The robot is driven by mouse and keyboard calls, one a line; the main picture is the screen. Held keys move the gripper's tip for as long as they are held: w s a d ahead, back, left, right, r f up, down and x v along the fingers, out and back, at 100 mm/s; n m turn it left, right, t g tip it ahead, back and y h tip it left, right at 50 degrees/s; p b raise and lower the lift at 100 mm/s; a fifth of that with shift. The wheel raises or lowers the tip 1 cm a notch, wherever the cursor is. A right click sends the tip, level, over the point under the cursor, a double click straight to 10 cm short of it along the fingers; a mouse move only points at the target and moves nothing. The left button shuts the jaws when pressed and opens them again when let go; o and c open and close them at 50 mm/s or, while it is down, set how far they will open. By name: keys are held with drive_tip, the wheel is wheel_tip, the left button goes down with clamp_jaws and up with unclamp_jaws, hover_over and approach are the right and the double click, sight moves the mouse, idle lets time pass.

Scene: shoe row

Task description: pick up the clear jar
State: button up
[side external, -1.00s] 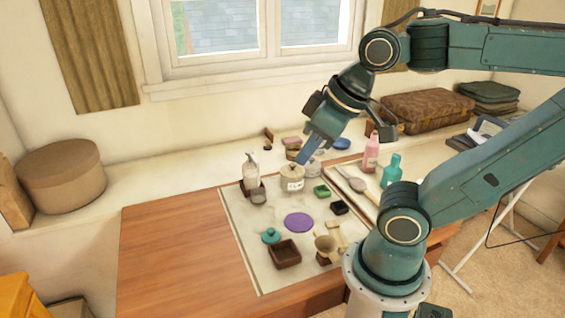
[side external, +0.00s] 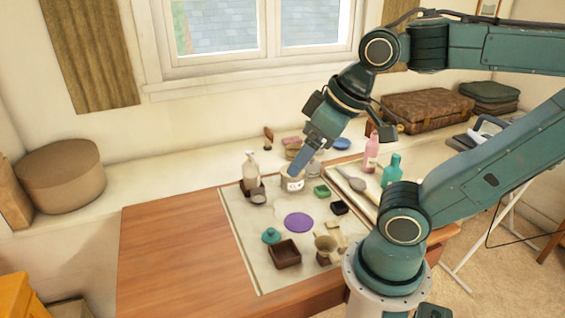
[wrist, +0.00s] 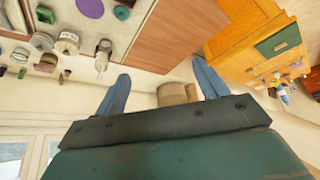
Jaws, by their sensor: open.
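A small round jar with a white label (side external: 293,184) stands on the pale mat in the side view; it seems to be the clear jar, though its clearness is hard to tell. A labelled jar also shows at upper left in the wrist view (wrist: 67,43). My gripper (side external: 297,171) is tilted downward, its tips over the jar's top in the side view and hiding part of it; I cannot tell whether they touch. In the wrist view my gripper (wrist: 160,84) has its two blue fingers wide apart with nothing between them.
A translucent vessel (side external: 316,167) is close on the right. A green dish (side external: 321,191) and purple disc (side external: 298,222) lie nearer. Bare wood (side external: 170,245) is free at left.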

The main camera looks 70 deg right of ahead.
drive_tip(key=m+g+h, duration=0.2)
drive_tip(key=m, duration=0.3)
hover_over(258, 197)
drive_tip(key=s, duration=0.5)
wheel_tip(258, 197, down, 24)
drive_tip(key=shift+w+a+f, duration=0.1)
drive_tip(key=shift+w+a, duration=0.1)
drive_tip(key=shift+f, duration=0.1)
drive_tip(key=shift+w+x, duration=0.2)
drive_tip(key=shift+x, duration=4)
